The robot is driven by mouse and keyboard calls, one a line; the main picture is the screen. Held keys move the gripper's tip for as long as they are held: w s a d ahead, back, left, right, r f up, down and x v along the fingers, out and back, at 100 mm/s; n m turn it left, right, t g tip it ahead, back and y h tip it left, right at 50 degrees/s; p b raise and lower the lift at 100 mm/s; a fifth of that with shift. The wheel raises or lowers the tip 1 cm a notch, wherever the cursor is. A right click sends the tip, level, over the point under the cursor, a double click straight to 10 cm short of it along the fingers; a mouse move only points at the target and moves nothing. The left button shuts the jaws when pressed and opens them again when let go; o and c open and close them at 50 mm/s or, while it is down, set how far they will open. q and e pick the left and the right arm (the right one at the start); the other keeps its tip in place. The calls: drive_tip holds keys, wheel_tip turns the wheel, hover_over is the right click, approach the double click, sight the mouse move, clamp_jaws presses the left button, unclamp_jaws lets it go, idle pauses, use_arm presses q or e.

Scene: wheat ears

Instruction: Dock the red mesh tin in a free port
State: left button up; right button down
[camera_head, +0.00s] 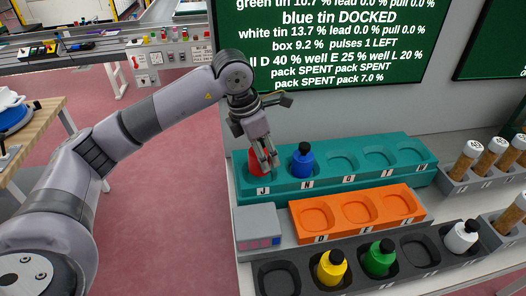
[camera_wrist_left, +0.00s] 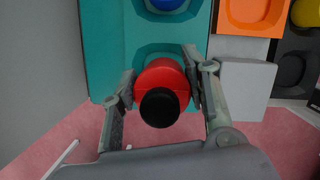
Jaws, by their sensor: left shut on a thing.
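The red tin (camera_head: 255,168) has a black cap (camera_wrist_left: 160,108) and stands between the fingers of my left gripper (camera_head: 267,163). In the left wrist view the fingers close on both sides of the red body (camera_wrist_left: 163,72). The tin is at the leftmost port of the teal rack (camera_head: 340,181), the one labelled J. Its base is hidden, so I cannot tell whether it is seated in the port. A blue tin (camera_head: 302,163) stands in the adjoining port labelled N. The other teal ports to the right are empty. My right gripper is not in view.
An orange rack (camera_head: 336,237) with three empty wells and a grey box (camera_head: 259,228) stand in front. A dark rack (camera_head: 345,290) holds yellow (camera_head: 331,267), green (camera_head: 379,257) and white (camera_head: 461,236) tins. A wall screen (camera_head: 320,40) hangs behind.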

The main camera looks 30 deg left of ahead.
use_arm(q)
drive_tip(key=shift+f+b, duration=1.15)
drive_tip(key=shift+f, duration=0.2)
drive_tip(key=o, duration=1.4)
drive_tip(key=shift+c, duration=0.2)
drive_tip(key=v, duration=1.2)
drive_tip(key=shift+a, duration=0.1)
